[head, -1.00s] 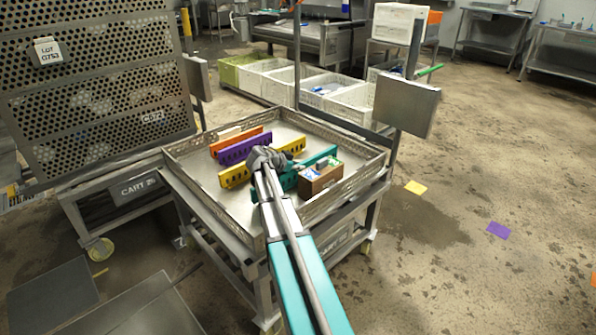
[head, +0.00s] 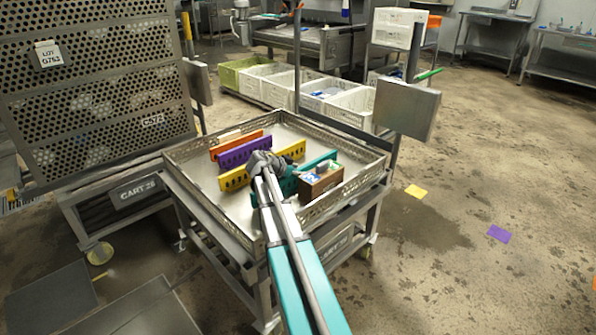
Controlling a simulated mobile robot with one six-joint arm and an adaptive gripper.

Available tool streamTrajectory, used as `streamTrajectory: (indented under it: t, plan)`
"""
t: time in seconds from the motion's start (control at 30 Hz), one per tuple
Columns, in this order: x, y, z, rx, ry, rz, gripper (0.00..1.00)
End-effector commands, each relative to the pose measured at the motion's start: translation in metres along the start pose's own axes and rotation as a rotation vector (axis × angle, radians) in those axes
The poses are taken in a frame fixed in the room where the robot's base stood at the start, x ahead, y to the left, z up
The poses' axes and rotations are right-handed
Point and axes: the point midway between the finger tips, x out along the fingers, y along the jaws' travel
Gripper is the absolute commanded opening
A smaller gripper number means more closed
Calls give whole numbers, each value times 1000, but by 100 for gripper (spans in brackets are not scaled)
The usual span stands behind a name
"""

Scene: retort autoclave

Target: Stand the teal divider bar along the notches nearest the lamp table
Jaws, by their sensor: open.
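The teal divider bar (head: 319,161) is in the metal tray (head: 214,212) on the cart. Its far end shows to the right of my gripper, and a teal part shows beside the arm; the middle is hidden. My gripper (head: 264,163) is over the tray's middle, at the yellow and teal bars. Its fingertips are too small and covered to make out, and I cannot tell whether it touches a bar. A yellow bar (head: 234,179), a purple bar (head: 246,151) and an orange bar (head: 236,144) stand in the tray to the left. I cannot make out the notches.
A brown box (head: 322,182) with small items sits in the tray's right part, close to the teal bar. The tray has raised perforated walls. A grey panel (head: 405,108) on a post stands behind the right corner. A tall perforated rack (head: 95,90) stands left.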

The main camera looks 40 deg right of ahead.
Motion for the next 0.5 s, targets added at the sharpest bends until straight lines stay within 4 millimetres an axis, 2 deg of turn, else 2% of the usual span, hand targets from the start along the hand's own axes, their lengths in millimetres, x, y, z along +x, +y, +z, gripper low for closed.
streamTrajectory:
  t: [0.3, 0.5]
  plan:
    - [-3, 0, -4, 0, 0, 0, 61]
    - [-24, 0, -4, 0, 0, -2, 61]
